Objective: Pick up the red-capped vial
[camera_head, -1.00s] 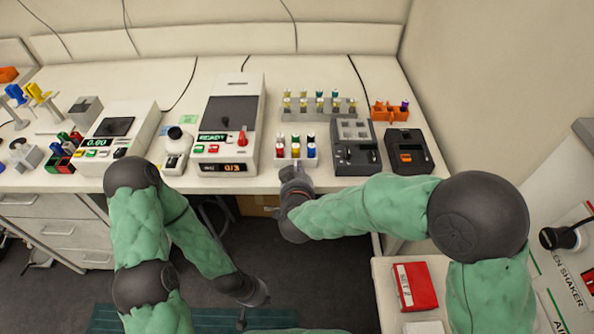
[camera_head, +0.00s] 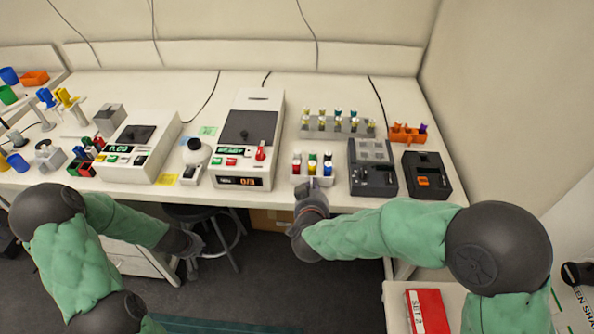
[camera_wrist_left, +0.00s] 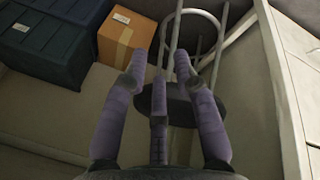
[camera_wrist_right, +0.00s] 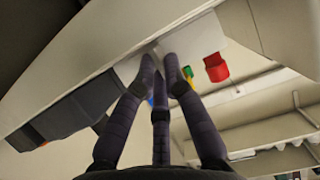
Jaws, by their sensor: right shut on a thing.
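A white rack (camera_head: 301,180) with colored-capped vials stands at the bench's front edge. A red-capped vial (camera_head: 297,168) stands in its left front; red also shows right of my fingers in the right wrist view (camera_wrist_right: 215,68). My right gripper (camera_head: 311,187) is at the rack's front, its fingertips close together in the right wrist view (camera_wrist_right: 161,57). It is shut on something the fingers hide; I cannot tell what. The red cap is apart from the fingers. My left gripper (camera_head: 198,240) is open and empty below the bench, fingers spread in the left wrist view (camera_wrist_left: 158,75).
A longer grey rack of vials (camera_head: 350,133) stands behind. A device with a red knob (camera_head: 246,128) is left of the white rack; dark devices (camera_head: 371,168) (camera_head: 428,177) are to the right. A stool (camera_head: 203,212) is near my left gripper.

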